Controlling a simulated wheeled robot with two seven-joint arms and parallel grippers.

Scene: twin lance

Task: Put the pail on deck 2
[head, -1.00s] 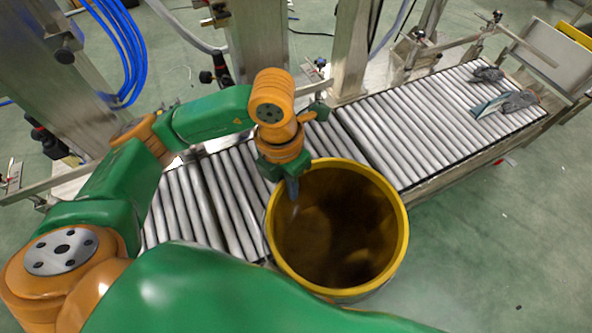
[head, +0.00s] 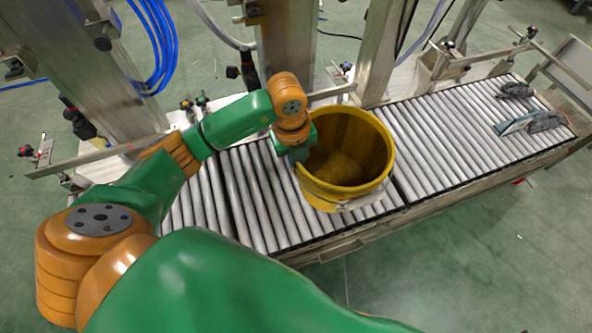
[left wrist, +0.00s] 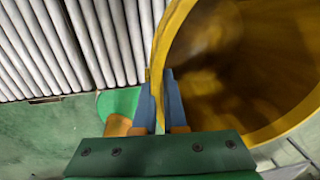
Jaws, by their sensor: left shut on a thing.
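The yellow pail (head: 345,150) is upright or nearly so, with its open mouth facing up, and appears empty. It shows in the head view over the roller conveyor, near the joint between the left roller section (head: 250,195) and the right roller section (head: 455,130). I cannot tell whether its base touches the rollers. My left gripper (head: 302,155) is at the pail's left side. In the left wrist view its blue-grey fingers (left wrist: 160,85) are shut on the rim of the pail (left wrist: 235,75), one inside and one outside. No deck number is visible.
Dark tools (head: 535,120) lie at the far right end of the rollers. Metal posts (head: 285,40) and a rail stand along the back edge. The right section between pail and tools is bare. Green floor (head: 470,270) is open in front.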

